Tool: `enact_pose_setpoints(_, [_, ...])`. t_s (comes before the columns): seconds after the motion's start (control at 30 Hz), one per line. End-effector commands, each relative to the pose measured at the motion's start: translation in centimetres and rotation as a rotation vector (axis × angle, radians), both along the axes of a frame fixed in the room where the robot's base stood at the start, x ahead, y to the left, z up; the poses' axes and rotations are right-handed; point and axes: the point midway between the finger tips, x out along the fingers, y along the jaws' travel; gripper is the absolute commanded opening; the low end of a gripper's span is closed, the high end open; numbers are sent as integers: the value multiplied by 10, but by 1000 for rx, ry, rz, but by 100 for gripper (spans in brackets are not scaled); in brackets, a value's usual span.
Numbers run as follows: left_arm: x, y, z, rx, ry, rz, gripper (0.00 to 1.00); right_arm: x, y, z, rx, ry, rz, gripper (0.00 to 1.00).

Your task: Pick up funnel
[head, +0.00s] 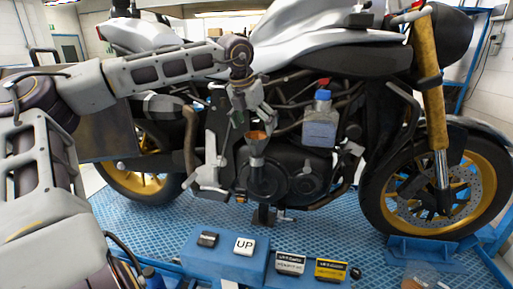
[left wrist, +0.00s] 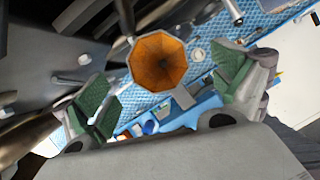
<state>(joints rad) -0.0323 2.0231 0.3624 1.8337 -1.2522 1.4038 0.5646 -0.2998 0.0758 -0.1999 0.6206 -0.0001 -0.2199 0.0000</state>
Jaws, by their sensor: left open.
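The funnel (head: 257,141) is in the middle of the head view, in front of the motorcycle's engine. It has an orange inside and a darker, narrowing outside, and stands upright with its mouth up. My left gripper (head: 254,112) is just above its mouth, pointing down. In the left wrist view the funnel's orange mouth (left wrist: 157,62) faces the camera. It lies between the two green-padded fingers of the open left gripper (left wrist: 166,92), toward their tips, with clear space on both sides. What holds the funnel up is unclear. My right gripper does not show.
The motorcycle (head: 375,60) stands close behind the gripper on a blue patterned platform (head: 150,222). A translucent bottle with a blue cap (head: 320,128) is right of the funnel. A blue button box (head: 222,262) with an UP button (head: 244,246) is at the front.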

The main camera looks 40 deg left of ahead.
Motion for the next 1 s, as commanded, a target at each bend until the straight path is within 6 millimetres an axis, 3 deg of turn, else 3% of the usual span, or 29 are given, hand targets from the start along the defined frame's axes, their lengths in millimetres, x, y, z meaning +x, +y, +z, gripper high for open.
enact_pose_setpoints(0.27, [1, 1, -6, -1, 3, 0, 96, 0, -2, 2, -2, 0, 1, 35])
enact_pose_setpoints(0.7, [13, 5, -44, -1, 2, 0, 96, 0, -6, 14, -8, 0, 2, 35])
enact_pose_setpoints(1.0, [15, 6, -49, 0, 0, 1, 96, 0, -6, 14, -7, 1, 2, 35])
